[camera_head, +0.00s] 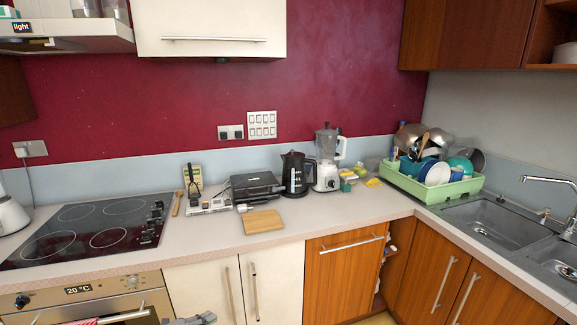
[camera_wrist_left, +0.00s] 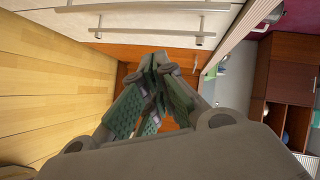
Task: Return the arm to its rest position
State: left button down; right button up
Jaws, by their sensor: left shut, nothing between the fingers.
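My left gripper (camera_head: 195,319) shows only as a small grey part at the bottom edge of the head view, in front of the white lower cabinets and below the counter. In the left wrist view my left gripper (camera_wrist_left: 157,62) has its two green-padded fingers together at the tips with nothing between them. It is apart from the cabinet fronts. My right gripper is not in either view. The green dish rack (camera_head: 440,190) stands at the right of the counter, holding plates, bowls and pans.
The counter (camera_head: 340,213) holds a wooden cutting board (camera_head: 263,222), a black kettle (camera_head: 295,174) and a blender (camera_head: 327,170). A stove (camera_head: 85,228) is at the left and a sink (camera_head: 490,225) at the right. Wooden floor (camera_wrist_left: 50,85) is clear beside my left gripper.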

pick_arm(q)
jog(key=s+a+f+n+g+y, duration=0.1)
jog(key=s+a+f+n+y, duration=0.2)
jog(key=s+f, duration=0.55)
jog(key=s+a+f+n+g+y, duration=0.1)
jog(key=s+f+n+y, duration=0.2)
jog(key=s+f+n, duration=0.55)
jog(key=s+a+f+n+g+y, duration=0.15)
jog(key=s+f, duration=0.25)
jog(key=f, duration=0.8)
jog(key=s+d+f+n+g, duration=0.2)
jog(key=s+f, duration=0.2)
jog(key=s, duration=0.7)
jog(key=s+d+f+n+g+y, duration=0.1)
jog(key=s+f, duration=0.4)
jog(key=s, duration=0.7)
jog(key=s+d+f+n+g+y, duration=0.1)
jog(key=s+d+f+n+g, duration=0.2)
jog(key=s, duration=0.9)
jog(key=shift+d+f+n+g, duration=0.15)
jog(key=shift+f+n+g, duration=0.35)
jog(key=shift+f, duration=0.35)
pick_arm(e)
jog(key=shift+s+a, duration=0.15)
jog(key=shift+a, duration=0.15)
